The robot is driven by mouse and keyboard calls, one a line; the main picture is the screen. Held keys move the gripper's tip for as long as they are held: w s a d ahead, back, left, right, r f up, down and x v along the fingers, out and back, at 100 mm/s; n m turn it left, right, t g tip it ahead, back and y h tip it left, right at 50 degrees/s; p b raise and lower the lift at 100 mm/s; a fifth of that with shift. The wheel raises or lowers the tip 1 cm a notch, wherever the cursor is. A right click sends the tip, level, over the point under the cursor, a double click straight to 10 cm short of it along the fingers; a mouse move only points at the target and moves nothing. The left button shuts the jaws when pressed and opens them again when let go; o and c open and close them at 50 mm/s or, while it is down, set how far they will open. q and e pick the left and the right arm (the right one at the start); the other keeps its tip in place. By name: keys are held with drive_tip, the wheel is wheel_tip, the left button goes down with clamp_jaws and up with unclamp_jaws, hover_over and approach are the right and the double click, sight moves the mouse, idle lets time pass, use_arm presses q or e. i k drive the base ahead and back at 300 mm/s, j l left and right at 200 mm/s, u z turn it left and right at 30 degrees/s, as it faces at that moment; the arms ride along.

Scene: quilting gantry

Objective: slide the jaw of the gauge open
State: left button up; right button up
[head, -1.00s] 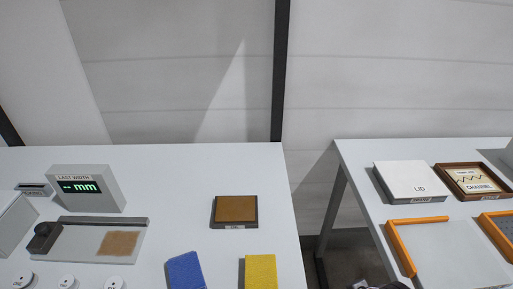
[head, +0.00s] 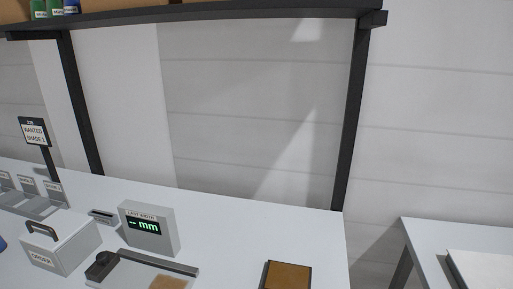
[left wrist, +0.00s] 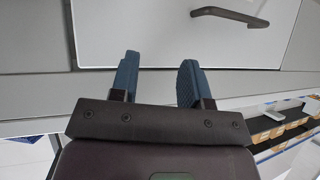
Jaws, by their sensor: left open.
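The gauge (head: 135,275) lies on the white table at the bottom left of the head view. It is a flat grey plate with a dark rail along its back. A dark block with a round knob (head: 101,266), which looks like the jaw, sits at its left end. The lower part of the gauge is cut off by the frame. A grey display box (head: 150,232) reading "-- mm" stands behind it. My left gripper (left wrist: 158,68) is open and empty in the left wrist view, in front of a pale drawer front with a dark handle (left wrist: 230,16). My right gripper is not in view.
A grey handled box (head: 62,248) stands left of the gauge. A brown pad (head: 288,276) lies to its right. A sign on a post (head: 35,132) and a slotted rack (head: 30,203) are further left. A second table (head: 425,235) stands right, past a gap. Bare tabletop lies behind the pad.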

sight(107, 261)
drive_tip(key=j+z, duration=0.2)
drive_tip(key=j, duration=0.25)
drive_tip(key=k+j+z, duration=0.2)
drive_tip(key=j, duration=0.2)
drive_tip(key=j+z, duration=0.2)
drive_tip(key=j, duration=0.2)
drive_tip(key=k+j+z, duration=0.2)
drive_tip(key=j, duration=0.15)
drive_tip(key=k+j+z, duration=0.2)
drive_tip(key=j, duration=0.15)
